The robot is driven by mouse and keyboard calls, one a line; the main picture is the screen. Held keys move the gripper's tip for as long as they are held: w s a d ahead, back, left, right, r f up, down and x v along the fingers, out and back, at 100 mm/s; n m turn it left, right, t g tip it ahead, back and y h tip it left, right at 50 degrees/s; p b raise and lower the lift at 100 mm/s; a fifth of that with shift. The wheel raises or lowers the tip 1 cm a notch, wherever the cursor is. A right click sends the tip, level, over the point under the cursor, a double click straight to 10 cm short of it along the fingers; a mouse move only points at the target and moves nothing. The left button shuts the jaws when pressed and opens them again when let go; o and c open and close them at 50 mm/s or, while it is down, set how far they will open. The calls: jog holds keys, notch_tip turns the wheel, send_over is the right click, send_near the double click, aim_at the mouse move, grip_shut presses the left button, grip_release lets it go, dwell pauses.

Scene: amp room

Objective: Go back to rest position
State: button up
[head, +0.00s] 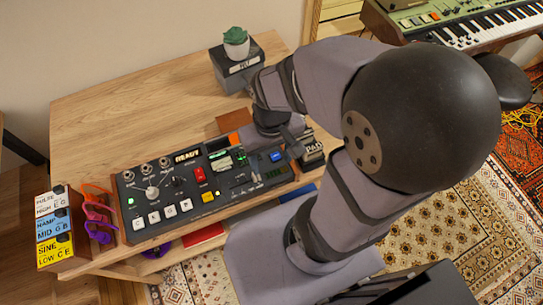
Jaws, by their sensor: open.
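My gripper (287,143) is at the right end of the black control panel (222,183), low over it and close to the blue button (277,156). Its jaws are small in the head view and partly hidden by my wrist; they look open, with nothing seen between them. I cannot tell whether they touch the panel. My arm is bent, with its large dark elbow high on the right and its forearm reaching left and down to the table.
The panel lies on a wooden table (130,105) with clear room behind it. A potted plant (236,42) stands on a dark box (238,66) near my wrist. Labelled blocks (54,226) and colored loops (98,215) are at the left. A keyboard (470,28) is at the upper right.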

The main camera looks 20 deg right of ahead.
notch_tip(320, 180, up, 2)
jog(key=shift+r+p, duration=0.2)
jog(key=shift+p, duration=1)
